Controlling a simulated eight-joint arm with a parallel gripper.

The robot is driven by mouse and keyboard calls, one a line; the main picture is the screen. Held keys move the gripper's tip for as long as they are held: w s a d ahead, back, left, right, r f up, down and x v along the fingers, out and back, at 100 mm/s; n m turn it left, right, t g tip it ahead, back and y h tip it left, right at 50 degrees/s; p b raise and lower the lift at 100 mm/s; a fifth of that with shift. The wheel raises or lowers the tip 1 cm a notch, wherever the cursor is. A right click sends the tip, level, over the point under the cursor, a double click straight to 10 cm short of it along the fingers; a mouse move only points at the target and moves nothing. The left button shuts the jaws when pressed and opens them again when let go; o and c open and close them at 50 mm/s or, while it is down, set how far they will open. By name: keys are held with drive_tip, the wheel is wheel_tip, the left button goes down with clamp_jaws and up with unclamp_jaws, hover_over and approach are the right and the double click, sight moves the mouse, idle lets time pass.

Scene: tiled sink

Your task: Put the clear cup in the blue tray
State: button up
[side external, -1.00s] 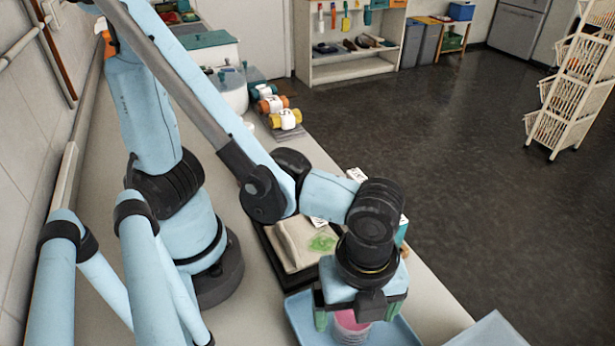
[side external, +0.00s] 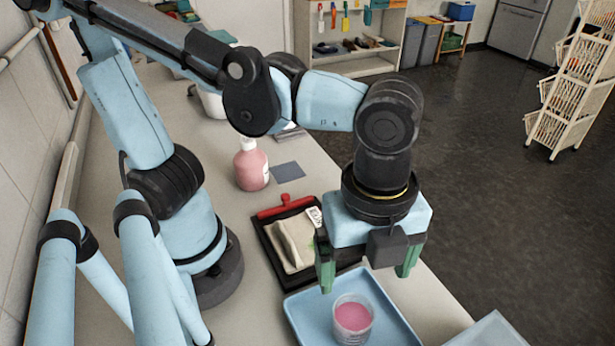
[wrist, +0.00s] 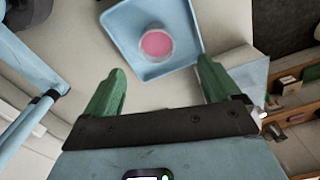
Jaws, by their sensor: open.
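The clear cup (side external: 352,318) with pink contents stands upright inside the blue tray (side external: 301,318) on the counter. In the wrist view the cup (wrist: 156,43) is also inside the blue tray (wrist: 120,24), towards the tray's lower side in that picture. My gripper (side external: 367,280) is open and empty, above the tray and apart from the cup. Its two green fingers are spread wide in the wrist view (wrist: 157,80), with the cup beyond their tips.
A black tray (side external: 262,238) with a folded beige cloth (side external: 292,243) and a red-handled tool (side external: 285,206) lies behind the blue tray. A pink bottle (side external: 251,168) stands farther back, near a grey square (side external: 288,171). A pale translucent bin (side external: 490,333) is at the lower right.

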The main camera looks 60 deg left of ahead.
drive_tip(key=w+a+n+t, duration=0.3)
drive_tip(key=w+a+n, duration=0.2)
drive_tip(key=a+n, duration=0.5)
drive_tip(key=w+a+n+t, duration=0.4)
drive_tip(key=w+a+n, duration=0.1)
drive_tip(key=a+n, duration=0.5)
drive_tip(key=shift+r+n, duration=0.2)
drive_tip(key=shift+n, duration=0.2)
drive_tip(key=shift+w, duration=0.1)
